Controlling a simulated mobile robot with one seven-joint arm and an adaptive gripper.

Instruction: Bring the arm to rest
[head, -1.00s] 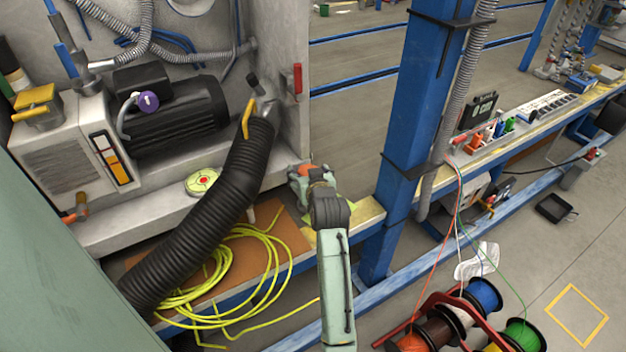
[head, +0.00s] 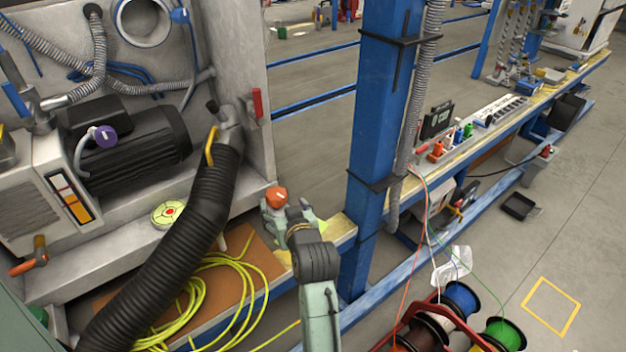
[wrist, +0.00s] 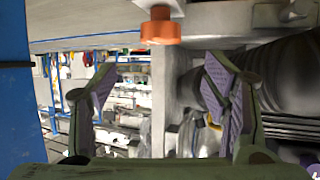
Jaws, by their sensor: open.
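My gripper (wrist: 160,100) shows in the wrist view with its two fingers spread wide apart and nothing between them. In the head view my arm rises from the bottom edge, and my gripper (head: 272,208) is at its far end, above the near end of the bench and right of the black corrugated hose. An orange knob (wrist: 160,28) sits at the top of the wrist view, beyond the fingers; an orange piece (head: 276,196) also shows at the gripper in the head view. I cannot tell whether the gripper touches it.
A thick black hose (head: 180,250) and a yellow cable coil (head: 215,290) lie to the left. A blue post (head: 380,110) stands right of my arm. Cable spools (head: 455,310) are at the lower right. The floor (head: 570,210) at the right is mostly open.

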